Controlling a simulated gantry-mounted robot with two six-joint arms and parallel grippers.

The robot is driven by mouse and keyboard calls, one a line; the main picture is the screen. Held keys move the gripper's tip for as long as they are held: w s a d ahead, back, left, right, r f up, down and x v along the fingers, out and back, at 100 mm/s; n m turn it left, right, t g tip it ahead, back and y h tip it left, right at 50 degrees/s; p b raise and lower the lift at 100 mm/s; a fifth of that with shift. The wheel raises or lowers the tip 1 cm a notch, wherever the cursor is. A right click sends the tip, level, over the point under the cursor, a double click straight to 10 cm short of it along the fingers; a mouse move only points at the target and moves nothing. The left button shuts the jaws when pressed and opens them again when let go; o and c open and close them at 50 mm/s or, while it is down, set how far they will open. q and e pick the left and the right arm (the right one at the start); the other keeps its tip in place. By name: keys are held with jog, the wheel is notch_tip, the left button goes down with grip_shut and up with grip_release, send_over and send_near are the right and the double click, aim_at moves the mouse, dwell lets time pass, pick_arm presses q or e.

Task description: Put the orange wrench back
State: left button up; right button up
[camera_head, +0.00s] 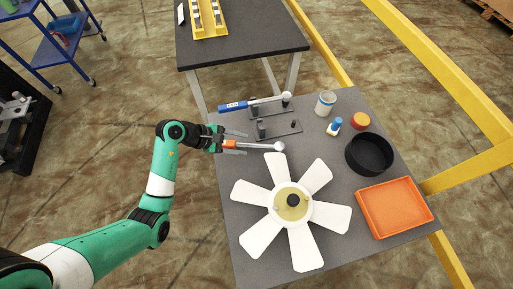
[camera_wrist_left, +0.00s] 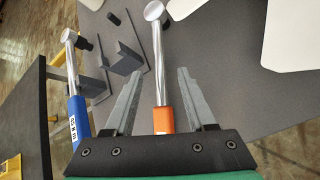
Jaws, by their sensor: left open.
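The orange wrench (camera_head: 260,146) has an orange handle and a silver shaft with a round head. It lies at the left side of the grey table, just in front of a dark holder (camera_head: 288,135) with upright brackets. My left gripper (camera_head: 240,143) is open, with its fingers on either side of the wrench near its handle. In the left wrist view the wrench (camera_wrist_left: 157,65) runs between the two fingers (camera_wrist_left: 160,80), with a gap on each side. A blue-handled wrench (camera_head: 235,105) rests on the back part of the holder. My right gripper is out of view.
A white fan (camera_head: 250,194) fills the front of the table (camera_head: 237,240). An orange tray (camera_head: 395,207), a black round bowl (camera_head: 369,155), a white cup (camera_head: 325,103), a small blue-and-white bottle (camera_head: 334,126) and an orange-lidded jar (camera_head: 360,121) stand on the right. A second table (camera_head: 255,48) stands behind.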

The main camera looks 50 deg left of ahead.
aim_at(255, 145)
pick_arm(q)
jog(key=b+x, duration=0.1)
jog(key=x, duration=0.2)
jog(key=b+x, duration=0.1)
jog(key=x, duration=0.1)
jog(key=shift+w+d+r+b, duration=0.15)
jog(key=shift+d+r+b, duration=0.05)
jog(key=shift+d+b, duration=0.15)
jog(key=shift+r, duration=0.1)
grip_shut()
dwell(0.9)
